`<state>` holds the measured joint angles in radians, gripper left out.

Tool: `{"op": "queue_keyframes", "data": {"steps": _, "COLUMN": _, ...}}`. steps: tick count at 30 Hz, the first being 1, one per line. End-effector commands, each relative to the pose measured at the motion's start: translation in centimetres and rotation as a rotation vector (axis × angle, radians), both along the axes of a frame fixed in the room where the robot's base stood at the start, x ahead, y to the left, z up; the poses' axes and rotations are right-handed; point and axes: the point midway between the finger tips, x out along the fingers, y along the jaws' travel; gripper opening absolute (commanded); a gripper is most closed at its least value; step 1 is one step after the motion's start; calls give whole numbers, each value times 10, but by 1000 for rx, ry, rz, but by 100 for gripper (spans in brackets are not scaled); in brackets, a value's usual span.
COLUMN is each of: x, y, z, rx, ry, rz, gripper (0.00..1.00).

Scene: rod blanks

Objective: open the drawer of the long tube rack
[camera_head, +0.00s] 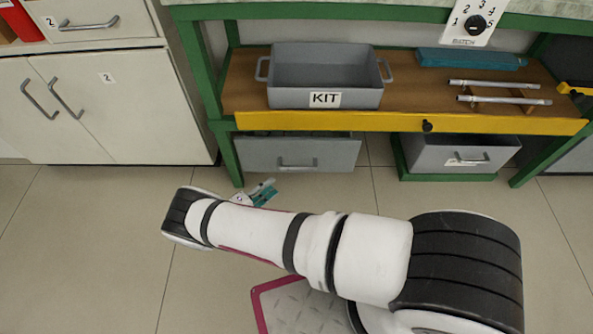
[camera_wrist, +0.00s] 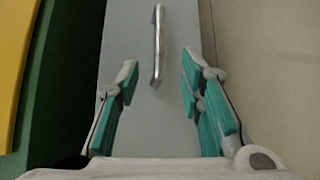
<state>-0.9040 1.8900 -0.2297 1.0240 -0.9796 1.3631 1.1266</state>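A grey drawer front (camera_head: 335,157) hangs under the left part of the green-framed bench, with a bar handle (camera_head: 297,164) on it. In the wrist view the grey front (camera_wrist: 128,32) fills the middle, with the metal handle (camera_wrist: 158,45) running up the picture. My gripper (camera_head: 263,192) is in front of and below this drawer in the head view. In the wrist view my gripper (camera_wrist: 160,72) is open, its teal fingers on either side of the handle's lower end. Nothing is held. Whether the fingertips reach the handle in depth, I cannot tell. No rack label is readable.
A yellow-edged shelf (camera_head: 400,122) above holds a grey KIT bin (camera_head: 325,97), two pale rods (camera_head: 497,92) and a teal case (camera_head: 470,59). Another grey drawer or bin (camera_head: 440,155) is to the right. White cabinets (camera_head: 130,120) stand left.

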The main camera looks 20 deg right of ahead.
Motion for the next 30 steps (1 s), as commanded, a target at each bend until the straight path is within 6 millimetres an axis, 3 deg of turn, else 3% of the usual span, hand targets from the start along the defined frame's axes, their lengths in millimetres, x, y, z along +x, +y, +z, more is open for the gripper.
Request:
{"op": "queue_keyframes", "data": {"steps": 5, "x": 9, "y": -17, "z": -3, "rx": -1, "ry": -1, "rz": -2, "gripper": 35}}
{"op": "queue_keyframes", "data": {"steps": 21, "x": 51, "y": -104, "z": -17, "rx": 2, "ry": -1, "rz": -3, "gripper": 35}}
{"op": "queue_keyframes", "data": {"steps": 30, "x": 60, "y": -121, "z": -18, "rx": 1, "ry": 1, "rz": -1, "gripper": 35}}
